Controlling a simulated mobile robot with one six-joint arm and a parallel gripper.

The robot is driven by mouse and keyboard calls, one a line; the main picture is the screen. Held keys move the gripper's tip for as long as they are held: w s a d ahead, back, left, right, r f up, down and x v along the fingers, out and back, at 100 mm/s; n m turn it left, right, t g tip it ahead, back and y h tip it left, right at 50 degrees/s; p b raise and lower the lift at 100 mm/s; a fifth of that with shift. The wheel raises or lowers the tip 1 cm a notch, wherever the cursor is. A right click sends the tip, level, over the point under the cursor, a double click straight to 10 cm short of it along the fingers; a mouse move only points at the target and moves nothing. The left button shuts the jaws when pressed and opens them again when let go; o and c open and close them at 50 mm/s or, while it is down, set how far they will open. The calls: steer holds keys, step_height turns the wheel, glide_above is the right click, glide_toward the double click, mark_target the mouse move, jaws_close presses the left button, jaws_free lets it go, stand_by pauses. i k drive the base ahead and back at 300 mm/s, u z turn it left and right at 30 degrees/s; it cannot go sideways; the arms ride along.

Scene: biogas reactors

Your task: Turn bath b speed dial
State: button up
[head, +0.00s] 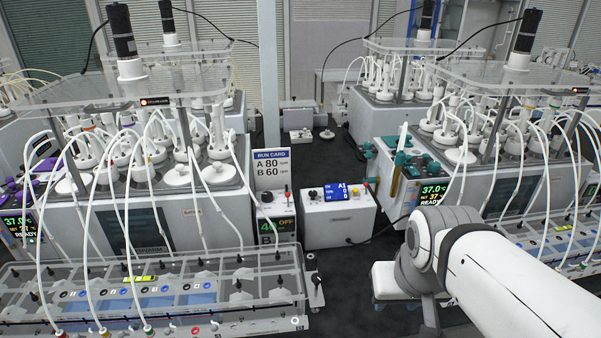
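A small control unit (276,213) with dark knobs on top stands between the left reactor bath and a white box. Its display (276,230) shows a green number, OFF and what looks like a letter B. A dark knob (267,197) and a thin red-topped stick (287,190) show on its upper face. Which knob is the bath B speed dial cannot be told for sure. The run card (272,169) above it reads A 80, B 60. My white arm reaches in from the right and bends down at a grey joint.
A white box (338,222) with a blue display stands right of the control unit. The left bath (140,200) and a clear tray (170,290) with tubes fill the left side. The right bath (520,165) stands behind my arm. Dark counter shows between.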

mark_target(267, 197)
steer(key=z, duration=1)
steer(key=k, duration=0.6)
steer(key=u, duration=0.75)
steer(key=i, duration=1)
steer(key=u, duration=0.05)
